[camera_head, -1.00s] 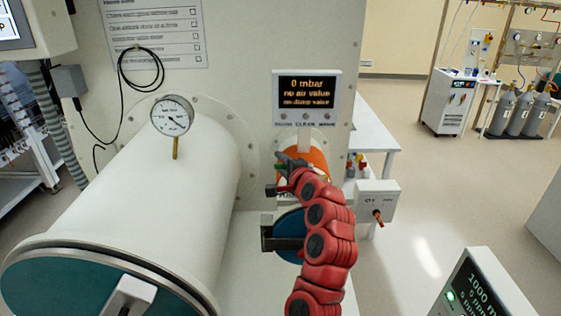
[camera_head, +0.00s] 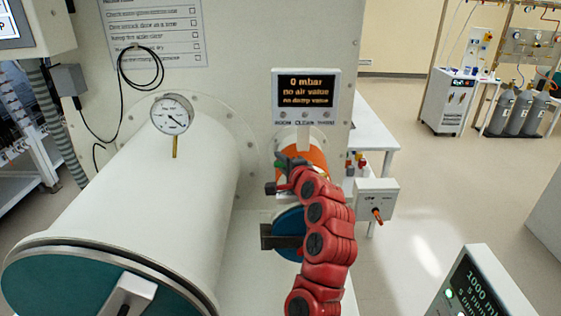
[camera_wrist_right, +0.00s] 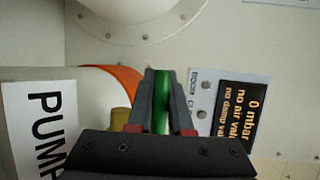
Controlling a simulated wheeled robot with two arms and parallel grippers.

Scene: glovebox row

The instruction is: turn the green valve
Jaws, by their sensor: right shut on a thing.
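The green valve handle (camera_wrist_right: 161,102) is a narrow green bar between the two dark fingers of my right gripper (camera_wrist_right: 160,95) in the right wrist view. The fingers are shut on it. In the head view, my right gripper (camera_head: 282,163) is at the small chamber with the orange band (camera_head: 314,157), below the display. The handle is mostly hidden there behind the gripper and my red arm. A brass fitting (camera_wrist_right: 120,120) sits beside the fingers in the wrist view. My left gripper is not in view.
The display (camera_head: 306,92) reads 0 mbar. A large white cylinder (camera_head: 150,210) with a round gauge (camera_head: 172,114) stands left of my arm. A switch box (camera_head: 376,198) is to the right. A PUMP label (camera_wrist_right: 38,125) shows in the wrist view.

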